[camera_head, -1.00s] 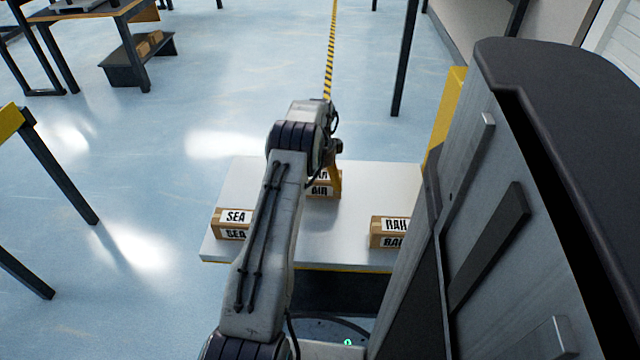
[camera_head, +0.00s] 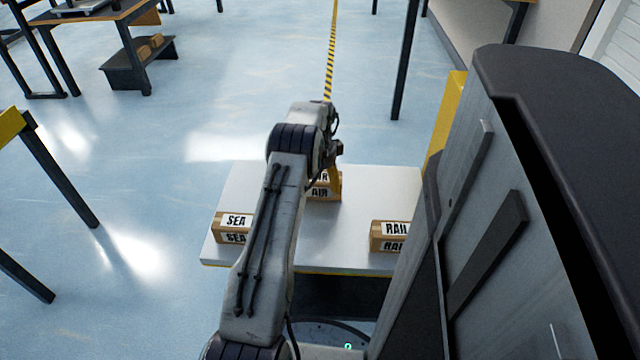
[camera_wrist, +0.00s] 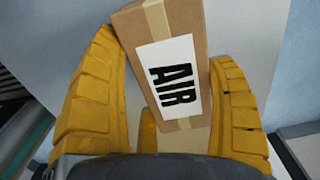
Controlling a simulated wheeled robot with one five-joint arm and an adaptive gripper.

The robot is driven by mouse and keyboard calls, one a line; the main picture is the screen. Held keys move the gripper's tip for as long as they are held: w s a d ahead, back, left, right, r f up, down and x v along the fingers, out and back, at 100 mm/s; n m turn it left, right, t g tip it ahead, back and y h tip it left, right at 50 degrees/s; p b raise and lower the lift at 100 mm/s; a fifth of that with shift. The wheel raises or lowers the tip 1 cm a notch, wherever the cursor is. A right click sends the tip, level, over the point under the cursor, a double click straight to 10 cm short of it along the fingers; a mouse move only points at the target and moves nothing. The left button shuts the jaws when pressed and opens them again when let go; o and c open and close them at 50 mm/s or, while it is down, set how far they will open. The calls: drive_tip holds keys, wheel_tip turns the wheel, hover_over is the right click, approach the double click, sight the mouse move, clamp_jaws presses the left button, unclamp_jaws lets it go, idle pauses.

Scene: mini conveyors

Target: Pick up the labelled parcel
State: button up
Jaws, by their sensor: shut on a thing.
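The parcel labelled AIR (camera_head: 324,193) is a brown cardboard box at the back middle of the white table (camera_head: 340,245). My arm partly hides it in the head view. In the wrist view the AIR parcel (camera_wrist: 194,35) sits between the yellow fingers of my gripper (camera_wrist: 165,55), which are shut on its sides. My gripper also shows in the head view (camera_head: 335,180), mostly behind my arm. I cannot tell whether the parcel touches the tabletop. The SEA parcel (camera_head: 233,226) lies at the front left and the RAIL parcel (camera_head: 389,234) at the front right.
My own arm and column cover much of the head view. A yellow post (camera_head: 447,115) stands behind the table's right side. A wooden workbench (camera_head: 100,17) is at the far left. The blue floor left of the table is clear.

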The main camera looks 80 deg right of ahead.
sight(320, 180)
wheel_tip(320, 180, up, 4)
drive_tip(key=shift+f+p, duration=0.1)
drive_tip(key=shift+p, duration=0.65)
drive_tip(key=s+d+r+p, duration=0.1)
drive_tip(key=s+r+p, duration=0.3)
drive_tip(key=s, duration=0.7)
wheel_tip(320, 180, up, 2)
drive_tip(key=shift+s+r, duration=0.2)
drive_tip(key=shift+s, duration=0.05)
drive_tip(key=shift+w+r, duration=0.1)
